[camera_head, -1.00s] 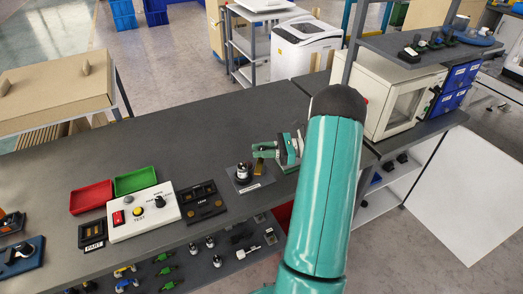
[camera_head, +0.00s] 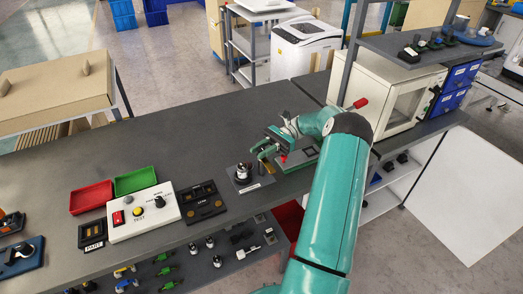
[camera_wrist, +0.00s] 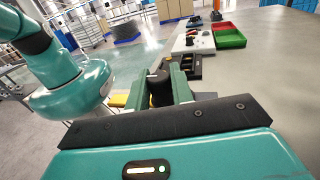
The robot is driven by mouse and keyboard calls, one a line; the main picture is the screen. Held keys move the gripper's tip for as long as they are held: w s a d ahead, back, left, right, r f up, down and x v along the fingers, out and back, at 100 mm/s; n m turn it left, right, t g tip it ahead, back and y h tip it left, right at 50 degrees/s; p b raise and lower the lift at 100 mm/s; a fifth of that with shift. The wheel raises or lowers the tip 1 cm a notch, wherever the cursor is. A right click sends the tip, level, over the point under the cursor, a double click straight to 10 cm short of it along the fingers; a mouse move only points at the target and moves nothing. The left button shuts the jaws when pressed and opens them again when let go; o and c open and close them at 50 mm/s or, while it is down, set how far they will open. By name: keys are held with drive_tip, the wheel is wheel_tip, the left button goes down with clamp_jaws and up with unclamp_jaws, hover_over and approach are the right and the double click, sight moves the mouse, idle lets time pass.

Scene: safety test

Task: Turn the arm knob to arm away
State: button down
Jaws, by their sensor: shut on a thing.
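The arm knob (camera_head: 242,171) is a small round knob with a dark top and a pale ring. It stands upright on a dark square plate (camera_head: 232,183) with a white label, too small to read, near the bench's front edge. My gripper (camera_head: 259,154) reaches in from the right, low over the bench beside the plate. In the wrist view, my gripper's two green fingers (camera_wrist: 162,84) stand on either side of a dark round knob (camera_wrist: 159,92) with a light mark on top, and are shut on it. Its lower part is hidden.
Left of the plate are a black double holder (camera_head: 204,203), a white panel (camera_head: 145,213) with buttons and a knob, and red (camera_head: 91,197) and green (camera_head: 136,180) trays. A white oven-like box (camera_head: 400,100) stands at the right. The bench behind the plate is clear.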

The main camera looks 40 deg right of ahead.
sight(262, 148)
drive_tip(key=shift+r, duration=0.1)
idle(0.3)
drive_tip(key=c, duration=1.3)
unclamp_jaws()
drive_tip(key=shift+o, duration=0.2)
wheel_tip(262, 148, up, 3)
drive_tip(key=shift+r, duration=0.1)
drive_tip(key=s+a+r, duration=0.8)
drive_tip(key=s+r, duration=0.1)
drive_tip(key=s, duration=0.2)
drive_tip(key=shift+s+r, duration=0.3)
drive_tip(key=shift+r, duration=0.05)
